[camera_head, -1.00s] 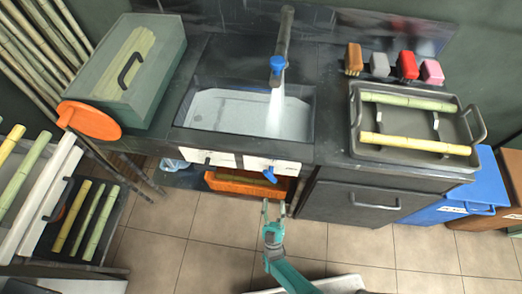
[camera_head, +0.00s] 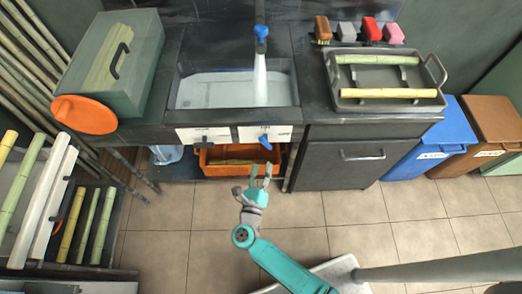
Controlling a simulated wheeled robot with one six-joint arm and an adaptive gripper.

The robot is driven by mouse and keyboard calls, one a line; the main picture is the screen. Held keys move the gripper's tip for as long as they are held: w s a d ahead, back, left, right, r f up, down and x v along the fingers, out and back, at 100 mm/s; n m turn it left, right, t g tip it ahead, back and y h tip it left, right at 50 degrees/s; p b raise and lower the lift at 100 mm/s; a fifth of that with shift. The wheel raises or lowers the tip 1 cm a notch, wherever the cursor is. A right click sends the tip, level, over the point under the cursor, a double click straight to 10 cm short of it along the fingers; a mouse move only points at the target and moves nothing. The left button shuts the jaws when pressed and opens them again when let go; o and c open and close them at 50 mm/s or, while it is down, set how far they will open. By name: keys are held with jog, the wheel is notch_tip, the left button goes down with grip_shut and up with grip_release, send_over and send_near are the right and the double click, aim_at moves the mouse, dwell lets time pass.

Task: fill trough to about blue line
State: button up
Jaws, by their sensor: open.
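The trough (camera_head: 187,108) is a dark sink-like basin in the counter, holding pale water (camera_head: 215,92). A tap (camera_head: 261,32) with a blue part stands behind it, and a white stream falls from it into the trough. I cannot make out a blue line on the trough wall. Below the trough's front are two white panels; the right one carries a blue lever (camera_head: 265,139) and the left one a dark lever (camera_head: 204,139). My gripper (camera_head: 260,172) is open and empty, just below the right panel, in front of the orange crate.
An orange crate (camera_head: 212,168) sits under the trough. A grey tray (camera_head: 345,105) with cane pieces lies on the counter at right. A green-grey press box (camera_head: 135,75) with an orange disc (camera_head: 83,115) stands at left. Tiled floor (camera_head: 160,235) is clear in front.

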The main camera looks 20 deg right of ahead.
aim_at(265, 142)
jog(key=shift+m+y, duration=0.3)
jog(key=shift+m, duration=0.4)
jog(key=x, duration=1)
jog(key=shift+w+a+r, duration=0.2)
jog(key=shift+w+r, duration=0.05)
grip_shut()
